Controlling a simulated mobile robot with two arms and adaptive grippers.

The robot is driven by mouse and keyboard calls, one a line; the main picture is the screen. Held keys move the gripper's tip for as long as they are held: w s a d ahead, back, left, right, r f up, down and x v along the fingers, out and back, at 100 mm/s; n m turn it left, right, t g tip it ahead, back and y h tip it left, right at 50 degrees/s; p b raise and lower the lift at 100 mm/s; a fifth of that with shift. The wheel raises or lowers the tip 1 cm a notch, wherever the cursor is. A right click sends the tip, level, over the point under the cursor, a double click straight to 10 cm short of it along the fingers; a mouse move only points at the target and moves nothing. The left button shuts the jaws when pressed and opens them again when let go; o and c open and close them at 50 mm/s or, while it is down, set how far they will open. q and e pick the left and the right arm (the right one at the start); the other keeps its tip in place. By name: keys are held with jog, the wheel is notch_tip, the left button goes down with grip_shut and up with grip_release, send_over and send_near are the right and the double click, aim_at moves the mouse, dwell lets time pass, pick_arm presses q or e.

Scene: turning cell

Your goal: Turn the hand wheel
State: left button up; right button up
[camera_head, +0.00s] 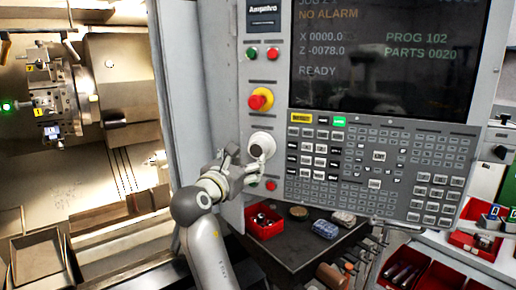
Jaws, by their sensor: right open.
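The hand wheel (263,142) is a round white dial on the grey control panel, below the red emergency stop knob and left of the keypad. My right gripper (247,163) is at the lower left of the wheel, with its jaws open. Its fingers reach up to the wheel's lower edge and cover a small part of it. I cannot tell whether they touch it. My left gripper is not in view.
The red emergency stop (260,99) sits just above the wheel. The keypad (375,170) and screen (385,60) are to the right. A red bin (265,228) stands on the dark shelf below. The lathe turret (62,90) is at the left.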

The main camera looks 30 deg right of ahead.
aim_at(257, 149)
jog(key=p+x, duration=0.3)
jog(key=x, duration=0.6)
jog(key=shift+x, duration=0.8)
jog(key=shift+f, duration=0.1)
jog(key=c, duration=0.8)
